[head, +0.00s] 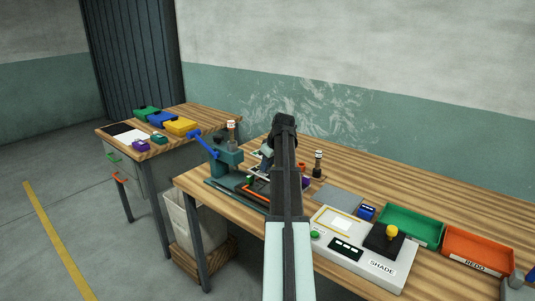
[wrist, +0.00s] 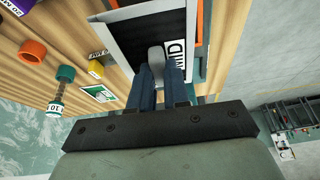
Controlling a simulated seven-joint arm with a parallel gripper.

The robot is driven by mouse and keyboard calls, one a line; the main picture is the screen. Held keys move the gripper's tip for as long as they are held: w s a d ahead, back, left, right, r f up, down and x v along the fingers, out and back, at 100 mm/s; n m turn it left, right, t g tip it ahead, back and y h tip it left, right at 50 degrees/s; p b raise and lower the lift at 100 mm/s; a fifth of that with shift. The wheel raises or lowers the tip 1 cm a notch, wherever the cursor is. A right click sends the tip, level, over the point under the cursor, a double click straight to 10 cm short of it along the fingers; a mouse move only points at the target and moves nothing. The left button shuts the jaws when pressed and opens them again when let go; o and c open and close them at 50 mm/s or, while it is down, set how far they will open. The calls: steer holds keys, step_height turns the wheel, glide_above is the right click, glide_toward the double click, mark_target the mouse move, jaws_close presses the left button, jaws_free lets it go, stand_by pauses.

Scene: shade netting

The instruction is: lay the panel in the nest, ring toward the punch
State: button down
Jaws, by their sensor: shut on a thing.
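My gripper (wrist: 160,78) is shut in the wrist view, with its blue fingers close together at the edge of a dark panel (wrist: 128,38) with a pale border. A grey rounded piece lies between the fingertips, and a white label reading MID is beside them. I cannot make out the panel's ring. In the head view my arm hides most of the gripper and panel. The teal punch press (head: 227,160) with a blue lever stands left of my arm. An orange-edged dark frame, seemingly the nest (head: 258,188), lies at its base, partly hidden. I cannot tell whether the panel touches it.
A white SHADE device (head: 362,247) stands right of my arm. A green tray (head: 410,226) and an orange REDO tray (head: 478,252) lie farther right. Small coloured pieces, including an orange ring (wrist: 32,51), stand behind the work area. A side bench (head: 190,120) holds coloured boxes.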

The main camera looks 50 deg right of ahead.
steer(key=shift+s+a+f, duration=0.2)
steer(key=shift+s+a, duration=0.15)
steer(key=shift+a, duration=0.25)
steer(key=shift+a+n, duration=0.1)
steer(key=shift+n, duration=0.4)
steer(key=shift+f, duration=0.2)
steer(key=shift+f, duration=3.05)
steer(key=shift+f, duration=0.3)
steer(key=c, duration=1)
jaws_free()
